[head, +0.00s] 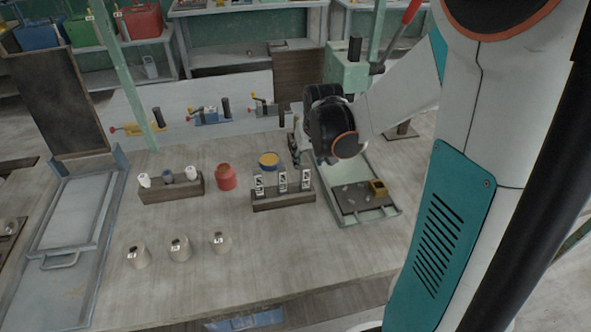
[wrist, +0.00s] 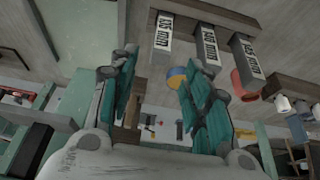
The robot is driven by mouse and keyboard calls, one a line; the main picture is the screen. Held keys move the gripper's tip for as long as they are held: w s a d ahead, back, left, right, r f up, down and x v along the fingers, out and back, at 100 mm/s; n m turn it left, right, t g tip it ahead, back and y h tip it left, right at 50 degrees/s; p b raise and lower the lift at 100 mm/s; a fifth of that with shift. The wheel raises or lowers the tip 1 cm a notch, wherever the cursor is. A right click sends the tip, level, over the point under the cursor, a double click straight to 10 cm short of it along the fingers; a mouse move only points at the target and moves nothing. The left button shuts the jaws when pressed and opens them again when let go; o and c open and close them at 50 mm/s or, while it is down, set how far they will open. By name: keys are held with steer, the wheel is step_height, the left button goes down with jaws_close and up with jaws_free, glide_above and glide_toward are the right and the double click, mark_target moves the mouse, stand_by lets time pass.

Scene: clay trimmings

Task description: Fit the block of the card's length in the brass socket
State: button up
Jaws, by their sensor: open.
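Several grey blocks stand in a dark wooden rack (head: 283,201): a left block (head: 259,186), a middle block (head: 283,181) and a right block (head: 306,180). Each has a white label; in the wrist view the labels show numbers in mm, too blurred to read surely. The brass socket (head: 378,188) sits on the dark plate of a pale green tray, right of the rack. My gripper (wrist: 160,72) is open and empty, with teal fingers apart. In the head view it is behind the rack, its fingers partly hidden. I cannot make out a card showing a length.
A red jar (head: 226,178) and a yellow-topped pot (head: 269,161) stand behind and left of the rack. Labelled cylinders (head: 179,249) stand in front. Grey trimmings lie beside the socket. The front middle of the table is clear.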

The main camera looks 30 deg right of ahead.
mark_target(306, 165)
steer(key=b+x, duration=0.1)
steer(key=x, duration=0.5)
steer(key=shift+b+x, duration=1.4)
steer(key=shift+x, duration=1.25)
steer(key=shift+s, duration=0.1)
steer(key=shift+c, duration=0.5)
jaws_close()
